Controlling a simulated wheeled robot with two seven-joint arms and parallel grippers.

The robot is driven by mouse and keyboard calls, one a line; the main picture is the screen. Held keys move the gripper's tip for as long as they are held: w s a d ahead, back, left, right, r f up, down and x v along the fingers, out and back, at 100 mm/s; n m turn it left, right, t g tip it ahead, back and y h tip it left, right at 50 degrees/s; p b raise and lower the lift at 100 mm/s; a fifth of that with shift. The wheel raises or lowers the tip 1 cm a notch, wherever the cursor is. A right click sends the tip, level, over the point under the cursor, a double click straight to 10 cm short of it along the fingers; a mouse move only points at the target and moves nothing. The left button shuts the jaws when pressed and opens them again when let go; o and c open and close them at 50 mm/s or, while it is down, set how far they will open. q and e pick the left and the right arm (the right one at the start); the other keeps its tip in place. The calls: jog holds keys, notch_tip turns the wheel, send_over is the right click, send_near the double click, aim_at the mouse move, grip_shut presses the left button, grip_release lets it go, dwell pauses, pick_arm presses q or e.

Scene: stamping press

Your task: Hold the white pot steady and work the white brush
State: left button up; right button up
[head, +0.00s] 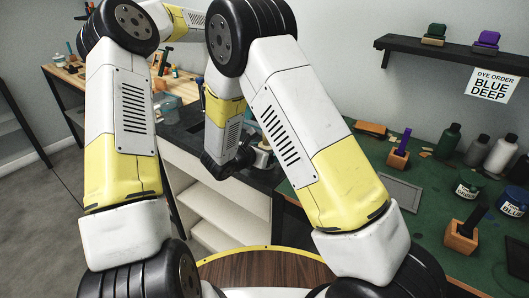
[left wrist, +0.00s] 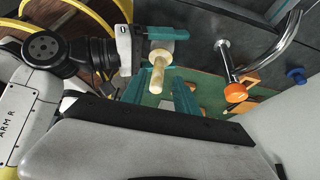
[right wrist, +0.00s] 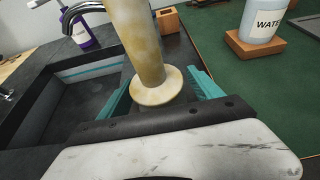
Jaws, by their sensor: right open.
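A cream cylinder with a round flange (right wrist: 155,88), probably the white brush, stands large in the right wrist view. It also shows in the left wrist view (left wrist: 157,75). My right gripper (right wrist: 165,95) has its teal fingers apart, one on each side of the flange, with gaps. My left gripper (left wrist: 160,95) also has its teal fingers apart, with the end of the cylinder appearing between them; contact cannot be told. I cannot pick out the white pot with certainty. In the head view my arms hide both sets of fingertips.
A dark sink (right wrist: 85,85) lies beside the right gripper. A bottle marked WATER (right wrist: 262,18) stands in a wooden holder on the green worktop (right wrist: 245,90). A chrome tap (left wrist: 287,40) and an orange knob (left wrist: 235,93) are right of the left gripper. A shelf (head: 440,50) hangs at right.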

jog(key=shift+w+d+f, duration=0.1)
jog(key=shift+w+d, duration=0.05)
jog(key=shift+w, duration=0.05)
grip_shut()
dwell(0.6)
dwell(0.8)
dwell(0.6)
